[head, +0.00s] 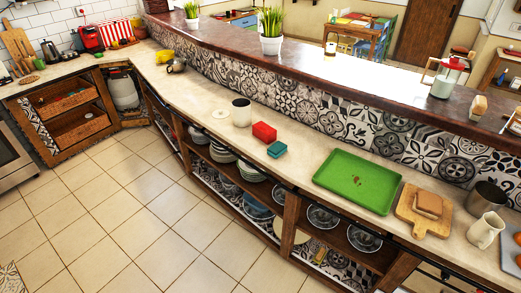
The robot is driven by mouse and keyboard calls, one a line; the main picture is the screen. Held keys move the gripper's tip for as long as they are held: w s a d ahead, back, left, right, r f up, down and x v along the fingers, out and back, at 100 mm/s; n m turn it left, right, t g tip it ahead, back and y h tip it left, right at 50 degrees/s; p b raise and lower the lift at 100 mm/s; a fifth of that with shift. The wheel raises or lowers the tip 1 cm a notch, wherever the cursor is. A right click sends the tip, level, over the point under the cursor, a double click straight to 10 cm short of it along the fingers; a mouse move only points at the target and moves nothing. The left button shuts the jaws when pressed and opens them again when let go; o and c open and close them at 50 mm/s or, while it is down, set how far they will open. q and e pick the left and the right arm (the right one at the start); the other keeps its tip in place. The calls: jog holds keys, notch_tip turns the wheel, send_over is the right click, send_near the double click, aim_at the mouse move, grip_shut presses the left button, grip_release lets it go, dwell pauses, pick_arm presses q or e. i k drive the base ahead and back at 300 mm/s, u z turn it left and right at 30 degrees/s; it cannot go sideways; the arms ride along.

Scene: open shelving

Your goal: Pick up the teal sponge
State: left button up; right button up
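The teal sponge (277,149) lies on the pale countertop in the head view, a little right of the middle, close to the counter's front edge. It is a small block and nothing covers it. A red block-shaped item (264,132) lies just behind it and to its left, with a small gap or touching; I cannot tell which. Neither my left gripper nor my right gripper shows in the head view.
A white canister (241,112) stands left of the red item. A green tray (357,181) and a wooden board (424,213) lie to the right. Open shelves with bowls (323,216) sit below. A raised tiled ledge (335,118) runs behind the counter.

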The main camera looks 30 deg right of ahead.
aim_at(277, 149)
jog(key=u, duration=0.2)
jog(key=i, duration=1.6)
jog(key=z, duration=0.7)
